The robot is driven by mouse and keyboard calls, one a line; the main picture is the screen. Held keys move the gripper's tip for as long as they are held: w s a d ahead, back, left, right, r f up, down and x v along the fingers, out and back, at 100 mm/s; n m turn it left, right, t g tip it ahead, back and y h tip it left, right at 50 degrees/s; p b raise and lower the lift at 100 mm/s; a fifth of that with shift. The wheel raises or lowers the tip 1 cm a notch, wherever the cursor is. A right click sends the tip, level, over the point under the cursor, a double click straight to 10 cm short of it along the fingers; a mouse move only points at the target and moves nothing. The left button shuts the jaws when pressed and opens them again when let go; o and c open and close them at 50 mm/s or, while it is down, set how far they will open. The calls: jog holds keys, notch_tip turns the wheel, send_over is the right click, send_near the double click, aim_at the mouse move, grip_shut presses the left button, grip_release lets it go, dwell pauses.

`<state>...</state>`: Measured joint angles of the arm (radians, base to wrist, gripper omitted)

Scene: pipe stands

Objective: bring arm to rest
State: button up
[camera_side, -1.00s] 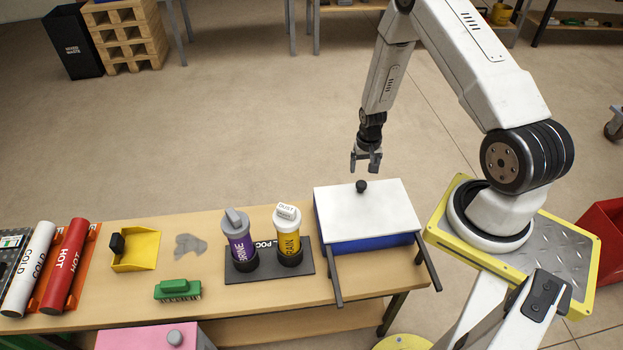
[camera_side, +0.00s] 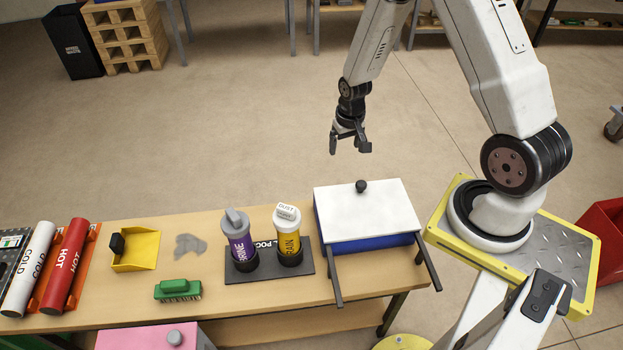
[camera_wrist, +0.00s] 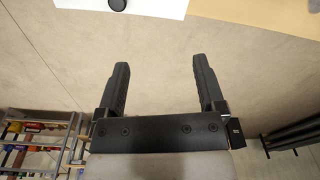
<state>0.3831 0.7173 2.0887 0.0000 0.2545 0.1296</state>
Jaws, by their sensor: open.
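My gripper (camera_side: 350,146) is open and empty. It hangs in the air beyond the back edge of the workbench, up and to the left of the white-lidded blue box (camera_side: 366,211). In the wrist view my gripper (camera_wrist: 163,85) shows two black fingers spread apart with only floor between them. The box's white lid (camera_wrist: 165,8) and its black knob (camera_wrist: 117,3) show at the top edge of that view, clear of the fingers.
A green brush (camera_side: 178,289), yellow dustpan (camera_side: 139,250), and red (camera_side: 65,265) and white (camera_side: 28,270) pipes lie left.

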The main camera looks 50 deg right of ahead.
jog(key=s+a+r+n, duration=0.3)
jog(key=a+r, duration=0.4)
jog(key=s+a+r+n+t, duration=0.1)
jog(key=s+a+r+n, duration=0.1)
jog(key=s+a+r, duration=0.2)
jog(key=a+r, duration=0.3)
jog(key=shift+s+a+r+n+t, duration=0.2)
jog(key=shift+s+r+n+t, duration=0.1)
jog(key=shift+n, duration=0.1)
jog(key=shift+w+f, duration=0.1)
dwell(0.7)
